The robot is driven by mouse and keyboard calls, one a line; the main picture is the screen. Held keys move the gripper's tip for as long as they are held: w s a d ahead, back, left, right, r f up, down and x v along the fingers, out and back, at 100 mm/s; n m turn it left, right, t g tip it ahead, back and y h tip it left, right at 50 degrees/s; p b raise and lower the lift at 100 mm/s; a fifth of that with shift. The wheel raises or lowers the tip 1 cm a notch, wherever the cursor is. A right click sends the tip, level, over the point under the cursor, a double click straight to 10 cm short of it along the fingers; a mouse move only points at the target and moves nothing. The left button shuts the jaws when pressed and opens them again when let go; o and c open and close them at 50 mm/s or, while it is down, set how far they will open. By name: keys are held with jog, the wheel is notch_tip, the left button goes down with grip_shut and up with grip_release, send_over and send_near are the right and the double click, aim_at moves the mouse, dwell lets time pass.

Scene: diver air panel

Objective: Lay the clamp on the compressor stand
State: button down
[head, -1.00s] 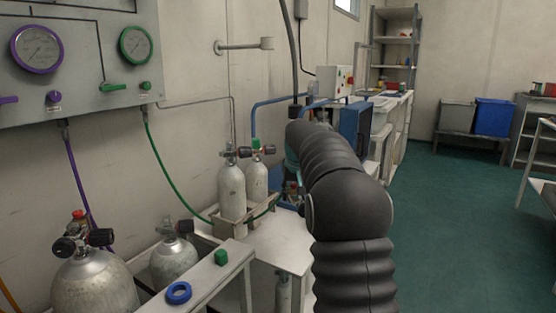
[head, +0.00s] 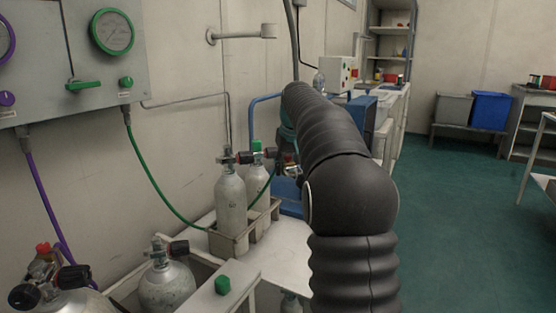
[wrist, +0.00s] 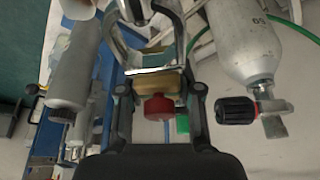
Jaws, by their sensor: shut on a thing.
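The clamp (wrist: 157,84) is a bright metal yoke with a brass-coloured block and a red knob. It sits between the two fingers of my gripper (wrist: 158,90), which is shut on it. In the head view my gripper (head: 288,165) is mostly hidden behind my own dark arm, just right of the rack of cylinders, and the clamp is hard to make out. Blue framework (head: 289,208) shows low beside the arm, and blue parts (wrist: 45,130) show at left in the wrist view. I cannot tell which surface is the compressor stand.
Two grey cylinders (head: 231,200) stand in a rack (head: 229,242) on a white table (head: 286,256). A cylinder with a red-black knob (wrist: 240,40) is close right of my gripper in the wrist view. Green floor (head: 465,220) lies open at right.

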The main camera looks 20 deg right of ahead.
jog(key=shift+w+a, duration=0.15)
jog(key=shift+w, duration=0.25)
jog(key=shift+f, duration=1.25)
send_over(283, 252)
jog(key=shift+f, duration=4.45)
jog(key=f+b, duration=0.4)
jog(key=f, duration=0.1)
jog(key=f+b, duration=0.5)
jog(key=f, duration=0.1)
jog(key=f+b, duration=0.4)
jog(key=f, duration=0.2)
jog(key=shift+s+f+b, duration=0.1)
jog(key=shift+s+b, duration=0.15)
jog(key=shift+b, duration=0.05)
jog(key=shift+s+f+b, duration=0.15)
jog(key=shift+f+b, duration=0.25)
jog(key=shift+f, duration=0.5)
jog(key=c, duration=0.7)
grip_release()
jog(key=shift+f, duration=0.1)
jog(key=v, duration=1.2)
jog(key=shift+r, duration=0.25)
